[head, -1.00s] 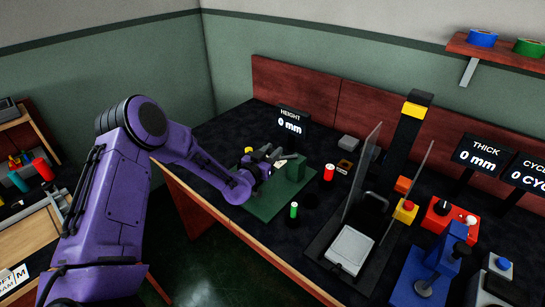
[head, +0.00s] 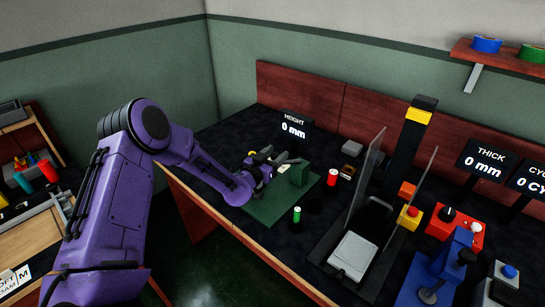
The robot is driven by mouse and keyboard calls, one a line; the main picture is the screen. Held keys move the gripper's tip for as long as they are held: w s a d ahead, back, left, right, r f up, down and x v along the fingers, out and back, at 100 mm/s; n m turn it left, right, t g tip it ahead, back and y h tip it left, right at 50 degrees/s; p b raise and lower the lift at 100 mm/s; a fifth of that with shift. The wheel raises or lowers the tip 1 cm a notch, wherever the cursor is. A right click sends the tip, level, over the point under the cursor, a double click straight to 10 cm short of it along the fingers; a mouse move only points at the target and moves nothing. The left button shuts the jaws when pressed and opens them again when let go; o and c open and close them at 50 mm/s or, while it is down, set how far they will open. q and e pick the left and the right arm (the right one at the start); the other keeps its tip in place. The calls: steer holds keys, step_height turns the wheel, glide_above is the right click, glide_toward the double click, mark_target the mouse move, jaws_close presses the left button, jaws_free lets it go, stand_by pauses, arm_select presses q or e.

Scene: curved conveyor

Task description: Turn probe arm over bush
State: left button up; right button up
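The probe arm and the bush cannot be told apart with certainty at this size, and the gripper partly covers that area. The HEIGHT display (head: 295,128) behind reads 0 mm. My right gripper is not in view.
To the right are a press with clear guards (head: 367,175), a white tray (head: 353,254), a red control box (head: 455,229) and a blue fixture (head: 424,283). The plate's front area is clear.

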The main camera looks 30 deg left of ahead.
arm_select(q)
steer(key=s+b, duration=0.1)
steer(key=s, duration=0.9)
steer(key=shift+s+a, duration=0.15)
steer(key=shift+a, duration=0.15)
